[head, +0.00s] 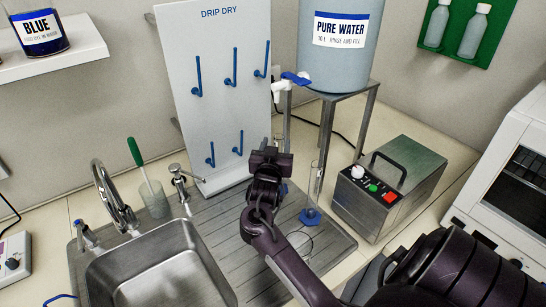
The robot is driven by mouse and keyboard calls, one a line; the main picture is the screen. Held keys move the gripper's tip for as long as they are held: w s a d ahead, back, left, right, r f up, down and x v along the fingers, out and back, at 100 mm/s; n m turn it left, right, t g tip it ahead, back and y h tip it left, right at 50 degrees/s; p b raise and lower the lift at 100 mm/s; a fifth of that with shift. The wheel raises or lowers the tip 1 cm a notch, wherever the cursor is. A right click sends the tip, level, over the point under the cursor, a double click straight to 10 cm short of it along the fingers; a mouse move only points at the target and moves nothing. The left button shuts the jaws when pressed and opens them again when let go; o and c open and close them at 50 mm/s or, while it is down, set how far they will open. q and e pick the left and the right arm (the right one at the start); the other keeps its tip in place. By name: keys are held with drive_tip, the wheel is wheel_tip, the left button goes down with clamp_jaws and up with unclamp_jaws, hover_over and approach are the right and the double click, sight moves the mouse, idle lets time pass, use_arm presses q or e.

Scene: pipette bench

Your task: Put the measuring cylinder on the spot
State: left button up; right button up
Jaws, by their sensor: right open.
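A clear measuring cylinder with a blue foot (311,216) stands upright on the grooved draining board, just right of my right gripper. A round outlined spot (300,243) is marked on the board in front of the cylinder, partly covered by my right arm. My right gripper (270,157) is open and is above the board, left of the cylinder and apart from it. Behind the gripper, another clear thing with a bit of blue is mostly hidden, so I cannot tell what it is. My left gripper is out of view.
A sink (160,270) with a tap lies left. A white peg board (215,110) stands behind. The pure water tank (345,65) sits on a metal stand at the back. A grey box with buttons (390,185) stands right. A beaker (154,202) holds a green-handled brush.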

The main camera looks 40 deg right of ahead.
drive_tip(key=b+v, duration=0.2)
drive_tip(key=v, duration=0.9)
drive_tip(key=shift+b, duration=0.3)
drive_tip(key=shift+s+a, duration=0.1)
